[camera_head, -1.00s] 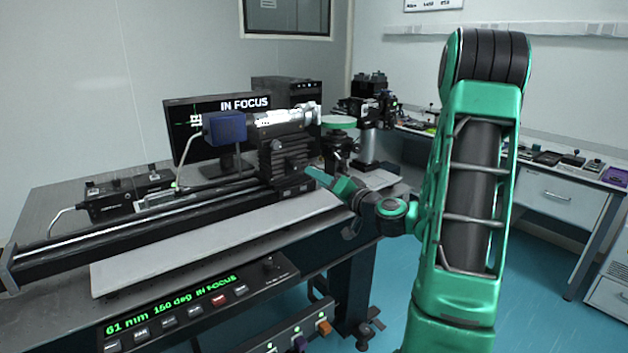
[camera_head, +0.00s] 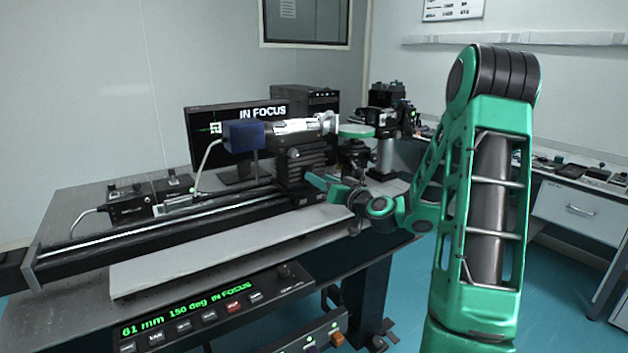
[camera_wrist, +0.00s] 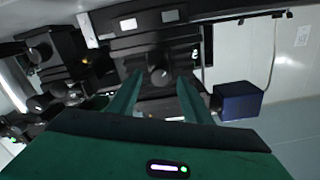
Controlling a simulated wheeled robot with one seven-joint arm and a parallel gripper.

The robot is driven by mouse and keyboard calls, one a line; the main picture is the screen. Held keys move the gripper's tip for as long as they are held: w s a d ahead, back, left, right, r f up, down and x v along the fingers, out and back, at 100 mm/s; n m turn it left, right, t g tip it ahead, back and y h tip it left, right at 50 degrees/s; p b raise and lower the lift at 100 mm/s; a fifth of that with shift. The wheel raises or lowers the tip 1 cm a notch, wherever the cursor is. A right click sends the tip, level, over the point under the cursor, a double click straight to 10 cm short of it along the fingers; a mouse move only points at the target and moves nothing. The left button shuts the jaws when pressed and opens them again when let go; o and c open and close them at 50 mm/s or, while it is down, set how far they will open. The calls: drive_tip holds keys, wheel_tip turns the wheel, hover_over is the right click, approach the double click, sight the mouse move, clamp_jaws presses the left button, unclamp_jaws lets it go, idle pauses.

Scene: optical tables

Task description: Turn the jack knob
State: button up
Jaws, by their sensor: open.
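The black jack (camera_head: 302,166) stands on the rail of the long optical table (camera_head: 75,205) and carries a silver barrel. Its round knob (camera_wrist: 160,76) faces my gripper in the wrist view. A small round knob (camera_head: 294,153) also shows on the jack's front in the head view. My gripper (camera_wrist: 160,84) is open, with its two green fingers pointing at the jack, one on each side of the knob in that picture. I cannot tell whether the fingertips reach around the knob or stop short of it. In the head view my gripper (camera_head: 316,182) is beside the jack's lower right.
A blue box (camera_head: 244,136) sits left of the barrel; it also shows in the wrist view (camera_wrist: 238,101). A monitor (camera_head: 200,125) reading "IN FOCUS" stands behind. A control panel (camera_head: 205,310) shows "61 mm 150 deg IN FOCUS". A pale strip (camera_head: 215,250) along the front is clear.

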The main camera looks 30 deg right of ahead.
drive_tip(key=shift+w, duration=1.5)
drive_tip(key=c, duration=1.1)
drive_tip(key=shift+o, duration=0.2)
drive_tip(key=shift+m, duration=0.5)
drive_tip(key=o, duration=1.1)
drive_tip(key=shift+c, duration=0.2)
